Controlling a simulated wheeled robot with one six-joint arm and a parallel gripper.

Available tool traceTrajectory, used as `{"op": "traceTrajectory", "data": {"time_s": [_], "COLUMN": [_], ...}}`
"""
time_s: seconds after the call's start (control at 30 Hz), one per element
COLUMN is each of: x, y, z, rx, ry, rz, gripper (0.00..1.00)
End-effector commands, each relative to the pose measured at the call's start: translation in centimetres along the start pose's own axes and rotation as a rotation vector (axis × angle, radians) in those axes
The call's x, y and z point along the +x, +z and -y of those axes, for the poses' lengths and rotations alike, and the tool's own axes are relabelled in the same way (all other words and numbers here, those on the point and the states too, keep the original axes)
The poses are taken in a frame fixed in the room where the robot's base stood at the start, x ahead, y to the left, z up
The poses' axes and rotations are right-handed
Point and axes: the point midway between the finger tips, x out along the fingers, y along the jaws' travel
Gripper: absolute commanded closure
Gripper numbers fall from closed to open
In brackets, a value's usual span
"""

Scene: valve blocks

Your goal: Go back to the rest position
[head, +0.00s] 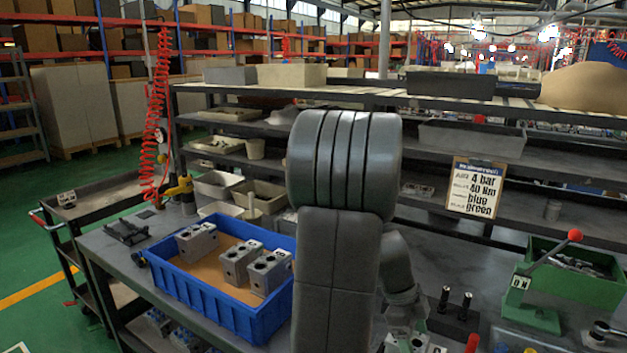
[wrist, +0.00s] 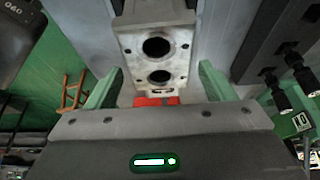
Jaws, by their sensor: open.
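My gripper (wrist: 160,80) is open in the wrist view, with one green finger on each side. A grey metal valve block (wrist: 183,48) with two dark round holes lies ahead, between the finger tips in the picture; gaps show on both sides and I see no contact. A red piece (wrist: 155,101) shows just below the block. In the head view my arm fills the middle and hides most of the work spot; only part of my gripper (head: 407,342) shows at the bottom edge.
A blue crate (head: 222,307) with several valve blocks stands on the bench at left. At right are a green hand press (head: 530,313) with a red-knobbed lever, a green bin (head: 570,285) and black posts (head: 455,304). Shelves with a sign (head: 474,188) stand behind.

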Motion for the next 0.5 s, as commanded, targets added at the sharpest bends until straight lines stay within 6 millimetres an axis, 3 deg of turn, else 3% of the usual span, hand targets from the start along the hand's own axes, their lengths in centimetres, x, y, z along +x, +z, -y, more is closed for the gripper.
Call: {"op": "traceTrajectory", "data": {"time_s": [0.2, 0.3, 0.5], "x": [4.2, 2.2, 0.8], "y": [0.2, -0.5, -1.1], "z": [0.0, 0.1, 0.0], "rx": [0.000, 0.002, 0.000], "ry": [0.001, -0.004, -0.002], "rz": [0.001, 0.001, 0.001], "gripper": [0.24, 0.24, 0.24]}}
